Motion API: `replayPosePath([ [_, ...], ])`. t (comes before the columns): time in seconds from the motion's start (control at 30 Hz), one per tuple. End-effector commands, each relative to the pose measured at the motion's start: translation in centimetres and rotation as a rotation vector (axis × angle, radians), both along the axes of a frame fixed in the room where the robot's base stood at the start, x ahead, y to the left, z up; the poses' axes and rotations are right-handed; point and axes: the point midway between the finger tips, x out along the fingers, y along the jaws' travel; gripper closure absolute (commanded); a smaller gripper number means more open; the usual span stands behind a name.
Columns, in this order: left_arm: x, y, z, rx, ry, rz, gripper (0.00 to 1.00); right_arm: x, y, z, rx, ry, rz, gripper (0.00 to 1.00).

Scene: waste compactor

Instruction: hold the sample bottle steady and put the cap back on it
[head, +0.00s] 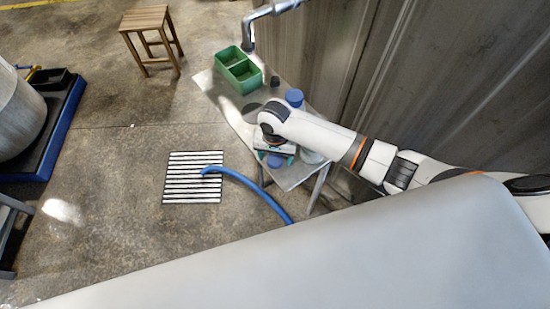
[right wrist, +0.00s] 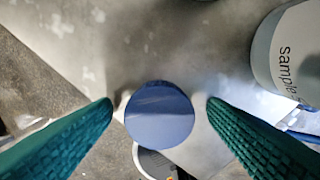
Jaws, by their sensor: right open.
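The blue cap (right wrist: 159,114) is between the fingers of my right gripper (right wrist: 160,103) in the right wrist view, with a gap on each side. This gripper is open, its teal fingers apart, and does not hold the cap. In the head view my right gripper (head: 276,153) is over the near end of the table, and the blue cap (head: 275,161) shows just below it. The pale sample bottle (right wrist: 292,55) stands to the right in the right wrist view, partly cut off; its top is out of frame. It appears beside the gripper in the head view (head: 312,157). My left gripper is not in view.
The narrow grey table (head: 226,99) also carries a green divided tray (head: 239,70) and a blue-topped container (head: 294,97). A metal pipe (head: 248,35) hangs near the tray. A blue hose (head: 250,185) runs over a floor grate (head: 192,177). A wall stands behind the table.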

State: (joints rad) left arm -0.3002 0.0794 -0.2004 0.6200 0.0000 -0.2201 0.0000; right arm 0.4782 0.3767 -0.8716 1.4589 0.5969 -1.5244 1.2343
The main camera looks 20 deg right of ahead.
Motion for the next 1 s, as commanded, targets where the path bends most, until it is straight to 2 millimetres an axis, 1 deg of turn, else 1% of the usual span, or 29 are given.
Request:
replayPosePath([
  [0.3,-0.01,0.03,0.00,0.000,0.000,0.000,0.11,-0.01,0.03,-0.02,0.000,0.000,0.000,0.32],
  [0.47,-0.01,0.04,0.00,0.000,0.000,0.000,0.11,-0.01,0.03,0.00,0.000,0.000,0.000,0.58],
  [0.5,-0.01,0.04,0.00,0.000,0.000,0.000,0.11,-0.01,0.03,0.00,0.000,0.000,0.000,0.65],
  [0.6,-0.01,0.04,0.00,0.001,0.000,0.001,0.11,-0.01,0.03,0.00,0.000,0.000,0.000,0.79],
  [0.9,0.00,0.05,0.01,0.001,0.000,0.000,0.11,0.00,0.02,0.05,0.000,0.000,0.000,0.79],
  [1.0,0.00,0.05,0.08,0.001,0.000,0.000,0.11,0.04,0.05,0.66,0.002,-0.001,0.001,0.79],
])
